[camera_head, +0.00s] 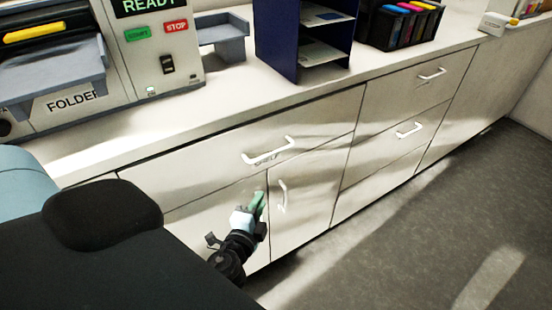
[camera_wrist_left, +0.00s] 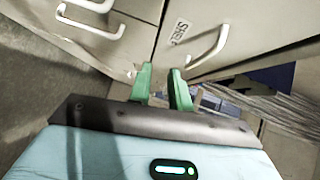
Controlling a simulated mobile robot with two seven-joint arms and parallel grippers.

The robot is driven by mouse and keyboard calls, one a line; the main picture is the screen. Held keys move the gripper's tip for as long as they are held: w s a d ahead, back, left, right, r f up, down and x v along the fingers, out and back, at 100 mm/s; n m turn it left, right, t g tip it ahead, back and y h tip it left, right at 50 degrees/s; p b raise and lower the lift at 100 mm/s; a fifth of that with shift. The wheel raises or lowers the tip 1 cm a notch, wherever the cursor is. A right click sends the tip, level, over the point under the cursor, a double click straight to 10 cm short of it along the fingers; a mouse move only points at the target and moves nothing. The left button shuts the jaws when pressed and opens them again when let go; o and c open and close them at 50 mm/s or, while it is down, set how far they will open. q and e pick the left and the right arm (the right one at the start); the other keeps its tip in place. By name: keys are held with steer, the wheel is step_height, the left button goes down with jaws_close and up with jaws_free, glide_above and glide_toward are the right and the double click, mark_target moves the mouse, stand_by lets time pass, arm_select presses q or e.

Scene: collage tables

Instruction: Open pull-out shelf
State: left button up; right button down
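The pull-out shelf front (camera_head: 200,178) is a pale panel in the cabinet under the counter, flush with its neighbours in the head view. In the left wrist view a white handle (camera_wrist_left: 210,48) beside a "SHELF" label (camera_wrist_left: 180,32) lies beyond the fingertips. My left gripper (camera_head: 259,201) has green fingers and is below the handle, near the cabinet front. In the wrist view its fingers (camera_wrist_left: 161,72) are apart, with nothing seen between them. My right gripper is not in view.
A door with an upright handle (camera_head: 282,197) is just right of my left gripper. More drawers with white handles (camera_head: 410,130) are farther right. The counter (camera_head: 230,95) above holds a folder machine (camera_head: 75,75), a blue rack (camera_head: 300,45) and ink cartridges (camera_head: 405,25). Floor at right is clear.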

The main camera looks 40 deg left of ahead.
arm_select(q)
steer(key=m+t+y+b, duration=0.1)
steer(key=m+t+y, duration=0.1)
glide_toward(271, 154)
steer(key=w+a+f, duration=0.1)
steer(key=w, duration=0.1)
steer(key=shift+w+a+r, duration=0.25)
steer(key=shift+w+r, duration=0.25)
steer(key=shift+w, duration=0.3)
steer(key=p+x, duration=0.1)
steer(key=x, duration=0.5)
steer(key=shift+w+a+p, duration=0.1)
steer(key=shift+w+p, duration=0.2)
jaws_close()
